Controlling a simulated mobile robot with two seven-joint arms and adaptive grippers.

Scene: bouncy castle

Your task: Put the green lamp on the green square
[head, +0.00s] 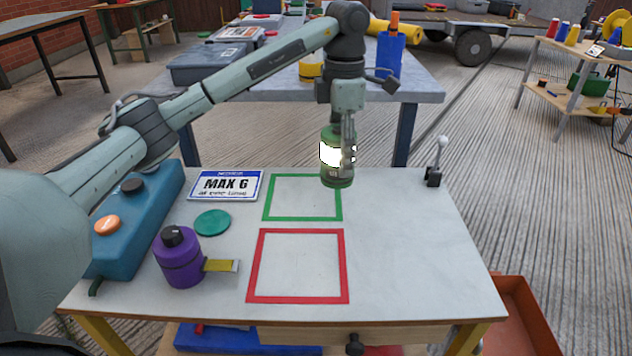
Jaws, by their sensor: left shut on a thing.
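The green lamp (336,172) is a small green lantern with a bright white glowing middle. My left gripper (347,135) points down and is shut on the lamp, with a finger visible along its right side. The lamp looks held above the table, in front of the right part of the green square (268,198). The green square is an outline on the white tabletop, and its inside is empty. The height of the lamp above the table is hard to tell. My right gripper is not in view.
A red square outline (254,268) lies nearer, empty. A small lever (434,176) stands at the back right. The right tabletop is clear.

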